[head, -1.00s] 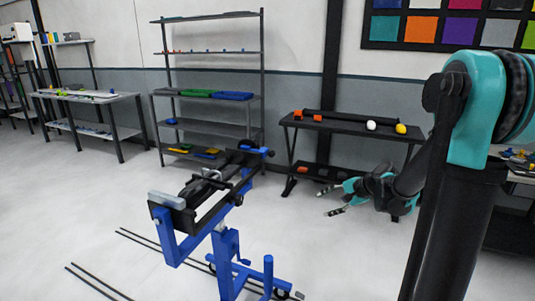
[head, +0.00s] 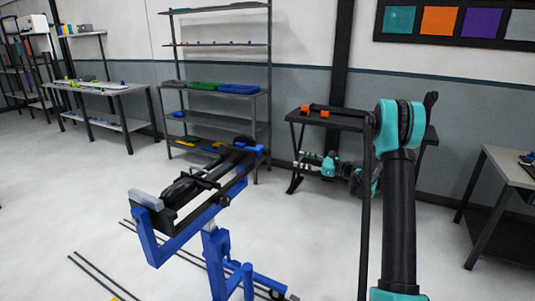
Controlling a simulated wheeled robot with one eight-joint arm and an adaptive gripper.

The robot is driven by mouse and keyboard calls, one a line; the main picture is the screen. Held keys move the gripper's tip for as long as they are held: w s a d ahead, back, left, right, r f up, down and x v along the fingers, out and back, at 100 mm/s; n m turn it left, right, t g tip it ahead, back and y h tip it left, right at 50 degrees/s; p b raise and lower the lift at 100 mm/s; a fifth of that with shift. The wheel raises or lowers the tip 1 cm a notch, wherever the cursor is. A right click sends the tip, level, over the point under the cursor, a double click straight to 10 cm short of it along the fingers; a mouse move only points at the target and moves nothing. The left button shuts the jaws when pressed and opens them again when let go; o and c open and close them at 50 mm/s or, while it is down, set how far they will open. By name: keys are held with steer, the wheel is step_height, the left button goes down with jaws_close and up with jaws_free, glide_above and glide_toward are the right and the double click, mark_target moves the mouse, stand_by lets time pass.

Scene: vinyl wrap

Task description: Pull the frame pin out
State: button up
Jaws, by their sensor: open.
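A blue stand (head: 228,254) stands on the floor left of centre, with a long tilted black frame (head: 205,187) on top. A light grey block (head: 146,199) sits at the frame's near left end. The frame pin cannot be made out for sure at this size. My gripper (head: 306,160) is right of the frame, apart from it, in front of a dark table. It is open, and I see nothing in it. Its fingers are small and partly lost against the background.
A dark table (head: 345,122) with orange blocks (head: 305,110) stands behind my gripper. A shelf rack (head: 215,125) with trays is behind the stand. Another table (head: 515,170) is at the right edge. Dark strips (head: 100,275) lie on the floor at the left.

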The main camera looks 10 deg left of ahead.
mark_target(270, 153)
steer(key=x, duration=1.6)
steer(key=shift+a, duration=0.3)
jaws_close()
